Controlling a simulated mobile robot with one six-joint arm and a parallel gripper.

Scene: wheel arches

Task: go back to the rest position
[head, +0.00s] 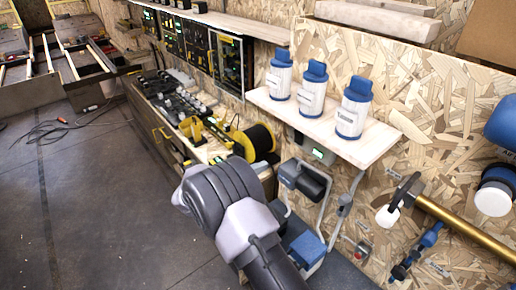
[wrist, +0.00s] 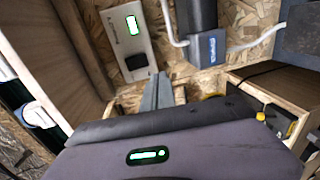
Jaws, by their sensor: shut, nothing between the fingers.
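My gripper (wrist: 158,92) shows in the wrist view as two grey fingers side by side, closed against each other with nothing between them. They point toward the chipboard wall, just below a white switch panel with a green display. In the head view my grey arm reaches up from the lower middle, in front of the workbench end. The gripper itself is hidden behind the arm there.
Blue-capped white bottles (head: 313,88) stand on a wooden wall shelf (head: 375,148). A workbench (head: 150,115) holds a black cable spool (head: 255,140) and yellow tools. A brass-coloured pipe (head: 465,228) is at right. The dark floor (head: 90,200) at left is mostly clear.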

